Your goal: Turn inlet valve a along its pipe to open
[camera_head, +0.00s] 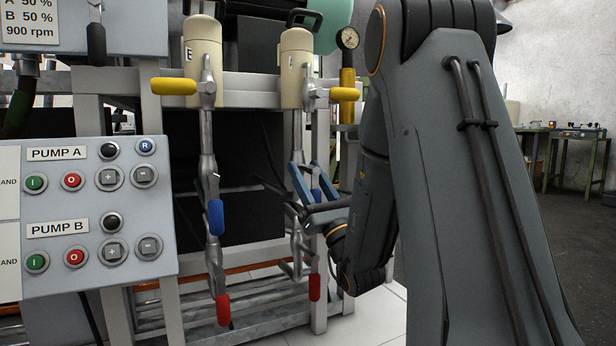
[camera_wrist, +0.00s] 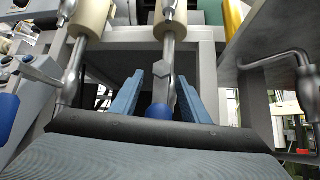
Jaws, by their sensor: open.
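A pipe (camera_head: 297,135) runs down from the right-hand cream canister (camera_head: 297,85), with yellow, blue and red valve handles. Its blue handle (camera_head: 317,195) is partly hidden by my gripper (camera_head: 311,182). My gripper is open, its two blue fingers reaching in at that handle. In the wrist view, the blue handle's rounded end (camera_wrist: 158,111) lies between the spread fingers (camera_wrist: 157,92), with a gap visible on each side. The handle's exact angle to the pipe is hard to tell. I cannot read which valve is inlet valve a.
A second pipe at left has its own yellow (camera_head: 174,86), blue (camera_head: 216,217) and red (camera_head: 223,309) handles. The right pipe's yellow handle (camera_head: 344,94) points sideways, its red handle (camera_head: 314,287) down. A pump control panel (camera_head: 130,240) stands at left. A pressure gauge (camera_head: 348,38) is above.

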